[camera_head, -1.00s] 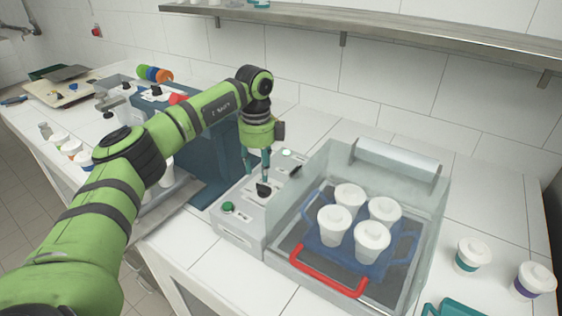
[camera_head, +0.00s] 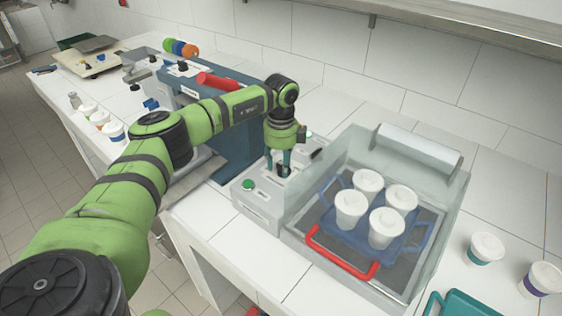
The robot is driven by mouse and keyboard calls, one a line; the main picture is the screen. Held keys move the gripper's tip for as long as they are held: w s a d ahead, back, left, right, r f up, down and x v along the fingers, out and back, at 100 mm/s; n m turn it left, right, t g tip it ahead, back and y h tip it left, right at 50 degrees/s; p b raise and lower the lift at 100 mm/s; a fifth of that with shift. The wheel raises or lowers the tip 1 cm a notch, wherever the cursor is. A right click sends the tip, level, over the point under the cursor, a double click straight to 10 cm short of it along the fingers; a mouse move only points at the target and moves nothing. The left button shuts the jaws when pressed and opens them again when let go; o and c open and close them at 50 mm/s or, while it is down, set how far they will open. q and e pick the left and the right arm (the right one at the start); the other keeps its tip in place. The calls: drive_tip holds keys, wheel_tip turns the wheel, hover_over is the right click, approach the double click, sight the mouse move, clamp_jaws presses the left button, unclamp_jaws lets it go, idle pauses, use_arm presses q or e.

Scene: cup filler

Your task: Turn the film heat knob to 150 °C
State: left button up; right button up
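The film heat knob (camera_head: 283,171) is a small black knob on the light grey control box left of the clear-walled tray machine. Its scale is too small to read. My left gripper (camera_head: 280,164) points down over the box. Its two teal fingers are apart, with their tips at the knob, one on either side in this view. I cannot tell whether they touch it. My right gripper is not in view.
A green button (camera_head: 248,185) and a dark switch (camera_head: 315,153) are on the same box. Right of it stands the clear-walled machine with a red handle (camera_head: 340,255) and a blue carrier (camera_head: 412,243) of lidded white cups. Two lidded cups stand farther right.

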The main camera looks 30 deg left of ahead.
use_arm(q)
clamp_jaws()
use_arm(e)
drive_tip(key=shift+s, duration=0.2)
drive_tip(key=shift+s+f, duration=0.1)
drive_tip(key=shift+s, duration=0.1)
